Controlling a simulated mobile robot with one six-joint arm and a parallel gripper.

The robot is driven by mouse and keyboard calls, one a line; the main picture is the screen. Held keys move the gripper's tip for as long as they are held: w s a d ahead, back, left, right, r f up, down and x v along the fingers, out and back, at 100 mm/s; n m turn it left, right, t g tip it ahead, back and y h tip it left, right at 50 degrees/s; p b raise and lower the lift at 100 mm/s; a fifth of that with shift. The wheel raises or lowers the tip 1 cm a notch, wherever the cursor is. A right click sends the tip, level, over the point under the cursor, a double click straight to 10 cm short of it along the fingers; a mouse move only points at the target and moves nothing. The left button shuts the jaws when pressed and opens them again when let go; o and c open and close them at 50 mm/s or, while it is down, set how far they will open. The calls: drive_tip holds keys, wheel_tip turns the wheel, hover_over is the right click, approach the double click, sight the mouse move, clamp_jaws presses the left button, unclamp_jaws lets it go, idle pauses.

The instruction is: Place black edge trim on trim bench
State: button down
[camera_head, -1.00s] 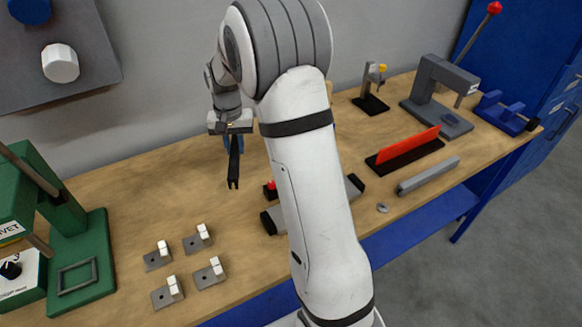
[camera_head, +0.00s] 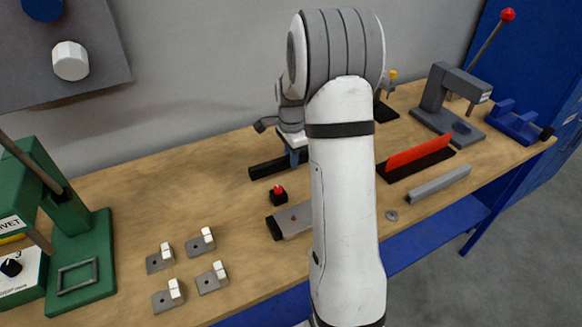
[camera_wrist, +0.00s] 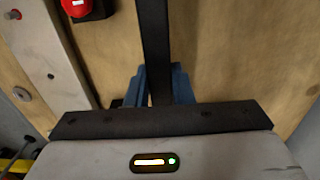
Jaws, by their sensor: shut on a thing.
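The black edge trim (camera_head: 267,169) is a long dark bar. In the wrist view the trim (camera_wrist: 155,40) runs up from between the blue fingers (camera_wrist: 158,85). My arm hides the right part of the trim's surroundings.
A red button (camera_head: 278,192) on a black box and a grey bar-shaped device (camera_head: 292,219) are just in front. Small grey brackets (camera_head: 208,278) sit front left, beside a green press (camera_head: 80,255). A red strip (camera_head: 418,155) in a black holder is to the right.

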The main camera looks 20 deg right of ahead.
sight(291, 175)
drive_tip(key=shift+f, duration=2)
drive_tip(key=shift+f, duration=0.15)
drive_tip(key=c, duration=1.3)
unclamp_jaws()
drive_tip(key=shift+o, duration=0.2)
